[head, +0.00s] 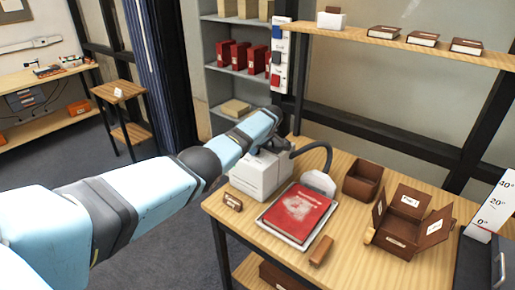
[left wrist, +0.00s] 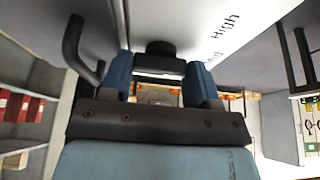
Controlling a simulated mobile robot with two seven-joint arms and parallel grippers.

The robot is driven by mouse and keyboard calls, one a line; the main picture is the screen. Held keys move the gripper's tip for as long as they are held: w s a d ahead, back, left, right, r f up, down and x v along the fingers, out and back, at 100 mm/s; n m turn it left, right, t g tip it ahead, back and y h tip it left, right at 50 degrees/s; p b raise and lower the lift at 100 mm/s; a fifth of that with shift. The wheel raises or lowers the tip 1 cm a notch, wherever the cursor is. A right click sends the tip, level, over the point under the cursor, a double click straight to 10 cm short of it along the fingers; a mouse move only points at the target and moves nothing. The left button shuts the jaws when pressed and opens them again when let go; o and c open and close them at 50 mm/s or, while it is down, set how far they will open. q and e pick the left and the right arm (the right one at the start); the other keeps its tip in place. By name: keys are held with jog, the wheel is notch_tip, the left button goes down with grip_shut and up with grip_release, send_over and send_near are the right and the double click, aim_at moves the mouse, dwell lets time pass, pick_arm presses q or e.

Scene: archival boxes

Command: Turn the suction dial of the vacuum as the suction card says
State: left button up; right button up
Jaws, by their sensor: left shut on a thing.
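The vacuum (head: 258,178) is a white box at the left back of the wooden table, with a dark hose leading to a pale nozzle (head: 318,182). Lettering reading "High" stands on the white face beside the dial; another word is partly cut off. The dial's pointer is not readable. I cannot pick out the suction card for sure. My right gripper is not in view.
A red book (head: 297,212) lies on a tray in front of the vacuum. A small brown placard (head: 232,201), an open brown box (head: 362,182) and a box with unfolded flaps (head: 405,222) stand on the table. A shelf (head: 440,51) runs above the back.

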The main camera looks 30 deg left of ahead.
pick_arm(q)
jog(key=o, duration=0.9)
jog(key=shift+r, duration=0.1)
jog(key=shift+d+r, duration=0.1)
jog(key=shift+r, duration=0.15)
jog(key=v, duration=1.3)
